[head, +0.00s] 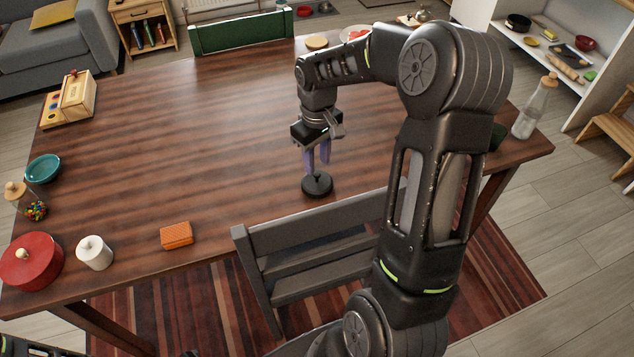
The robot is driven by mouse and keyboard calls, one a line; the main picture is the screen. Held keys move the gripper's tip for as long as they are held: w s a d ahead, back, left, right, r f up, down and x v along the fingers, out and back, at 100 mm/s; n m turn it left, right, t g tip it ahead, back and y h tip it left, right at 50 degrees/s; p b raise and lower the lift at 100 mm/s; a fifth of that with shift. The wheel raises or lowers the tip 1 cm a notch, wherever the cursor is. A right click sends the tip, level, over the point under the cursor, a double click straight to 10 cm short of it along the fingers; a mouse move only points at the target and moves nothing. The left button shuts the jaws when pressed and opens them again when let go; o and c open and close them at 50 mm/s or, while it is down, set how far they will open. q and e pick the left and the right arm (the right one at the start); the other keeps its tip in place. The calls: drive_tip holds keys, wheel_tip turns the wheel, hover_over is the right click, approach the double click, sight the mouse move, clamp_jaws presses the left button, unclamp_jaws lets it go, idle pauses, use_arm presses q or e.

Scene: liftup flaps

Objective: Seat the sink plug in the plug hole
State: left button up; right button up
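A small black round disc with a raised middle (317,185), which looks like the sink plug, is at the near side of the brown wooden table. My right gripper (317,166) points down right over it, with its two purple fingers a little apart and their tips at the raised middle. I cannot tell whether the fingers touch it or hold it. No sink or plug hole can be made out. My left gripper is out of view.
A grey chair (315,245) stands at the table's near edge. An orange block (176,235), a white lidded jar (94,252), a red pot (31,261) and a teal bowl (43,168) are on the left. A glass bottle (535,108) stands far right. The table's middle is clear.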

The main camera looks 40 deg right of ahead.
sight(317, 173)
wheel_tip(317, 173, down, 5)
drive_tip(key=shift+f+p, duration=0.1)
drive_tip(key=shift+p, duration=0.45)
drive_tip(key=shift+c, duration=0.4)
clamp_jaws()
idle(0.6)
